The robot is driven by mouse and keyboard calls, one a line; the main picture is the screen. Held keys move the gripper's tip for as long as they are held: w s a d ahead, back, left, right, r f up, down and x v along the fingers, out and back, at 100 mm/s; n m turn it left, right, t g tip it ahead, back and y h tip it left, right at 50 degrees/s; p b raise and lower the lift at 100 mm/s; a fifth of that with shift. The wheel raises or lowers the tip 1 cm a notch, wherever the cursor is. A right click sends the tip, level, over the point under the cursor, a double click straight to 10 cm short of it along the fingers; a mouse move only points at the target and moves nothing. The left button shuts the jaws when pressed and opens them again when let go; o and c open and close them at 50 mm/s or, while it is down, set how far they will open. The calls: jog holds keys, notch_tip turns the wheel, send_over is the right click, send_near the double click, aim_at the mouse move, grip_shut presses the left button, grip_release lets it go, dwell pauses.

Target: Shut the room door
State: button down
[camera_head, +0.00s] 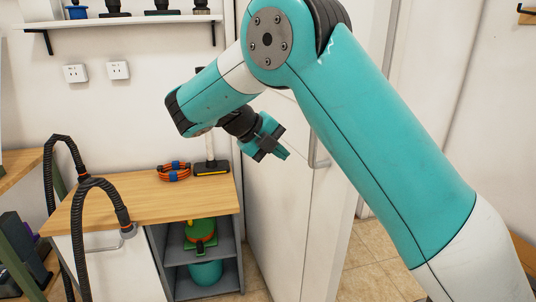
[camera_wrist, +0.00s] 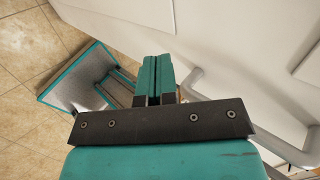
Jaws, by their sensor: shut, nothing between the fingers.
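The white room door (camera_head: 272,225) stands ajar right of the workbench, with tiled floor showing past its right edge. Its grey lever handle (camera_head: 316,152) is partly hidden behind my arm. My gripper (camera_head: 284,155) is shut and empty, in front of the door's upper part and left of the handle in the head view. In the wrist view the shut fingers (camera_wrist: 155,75) show beside the white door (camera_wrist: 225,35). A grey handle-like bar (camera_wrist: 240,112) lies to their right. I cannot tell whether the fingers touch the door.
A wooden-topped workbench (camera_head: 135,200) stands left of the door, with an orange coiled cable (camera_head: 173,171) and a black hose (camera_head: 96,183) on it. Its open shelves (camera_head: 212,285) hold green and teal items. A wall shelf (camera_head: 120,22) hangs above. Tiled floor (camera_head: 372,245) is clear right of the door.

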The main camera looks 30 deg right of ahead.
jog(key=d, duration=0.2)
jog(key=d+f, duration=0.1)
jog(key=d, duration=0.1)
jog(key=s+d, duration=0.1)
jog(key=d, duration=0.1)
jog(key=shift+f, duration=0.4)
jog(key=shift+d, duration=0.1)
